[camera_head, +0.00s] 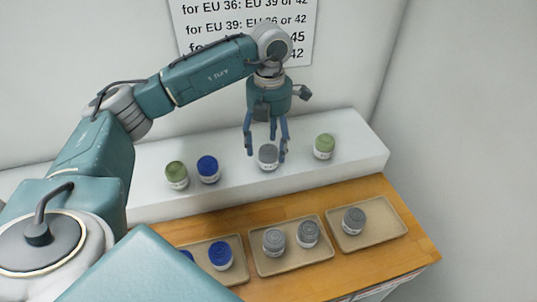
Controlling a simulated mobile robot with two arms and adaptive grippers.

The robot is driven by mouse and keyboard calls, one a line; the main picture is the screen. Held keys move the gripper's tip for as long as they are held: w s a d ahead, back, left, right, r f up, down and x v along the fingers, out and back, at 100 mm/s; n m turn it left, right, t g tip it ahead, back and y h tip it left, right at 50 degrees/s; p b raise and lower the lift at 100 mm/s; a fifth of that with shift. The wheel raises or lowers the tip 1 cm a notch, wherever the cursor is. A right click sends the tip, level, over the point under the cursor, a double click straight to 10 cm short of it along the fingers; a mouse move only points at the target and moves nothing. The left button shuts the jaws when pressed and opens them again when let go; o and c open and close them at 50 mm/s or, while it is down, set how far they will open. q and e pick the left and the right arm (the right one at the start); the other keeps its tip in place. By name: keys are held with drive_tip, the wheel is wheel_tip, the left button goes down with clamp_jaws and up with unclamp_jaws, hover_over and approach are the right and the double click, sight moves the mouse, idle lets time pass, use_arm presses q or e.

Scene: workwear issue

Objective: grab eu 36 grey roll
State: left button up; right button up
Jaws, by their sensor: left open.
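A grey roll with a white label band (268,160) stands upright on the white shelf, below my left gripper (266,151). The gripper points down and is open, with its fingers on either side of this roll; I cannot tell whether they touch it. Two more grey rolls (274,242) (308,234) stand in the middle tray (291,266), and one (354,221) in the right tray (385,236). The size print on the rolls is too small to read. My right gripper is out of view.
On the shelf (140,205) stand a green roll (176,175) and a blue roll (208,169) to the left, and another green roll (324,146) to the right. Blue rolls (220,256) sit in the left tray (238,276). A printed sign (245,25) hangs behind.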

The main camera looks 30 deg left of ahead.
sight(269, 149)
use_arm(q)
wheel_tip(269, 149, down, 2)
drive_tip(key=shift+f+p, duration=0.2)
drive_tip(key=shift+p, duration=0.15)
drive_tip(key=shift+f, duration=0.45)
drive_tip(key=shift+c, duration=0.3)
drive_tip(key=c, duration=1.2)
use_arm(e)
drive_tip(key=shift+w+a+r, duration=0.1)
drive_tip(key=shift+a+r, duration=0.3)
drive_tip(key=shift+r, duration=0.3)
use_arm(q)
drive_tip(key=shift+r, duration=0.15)
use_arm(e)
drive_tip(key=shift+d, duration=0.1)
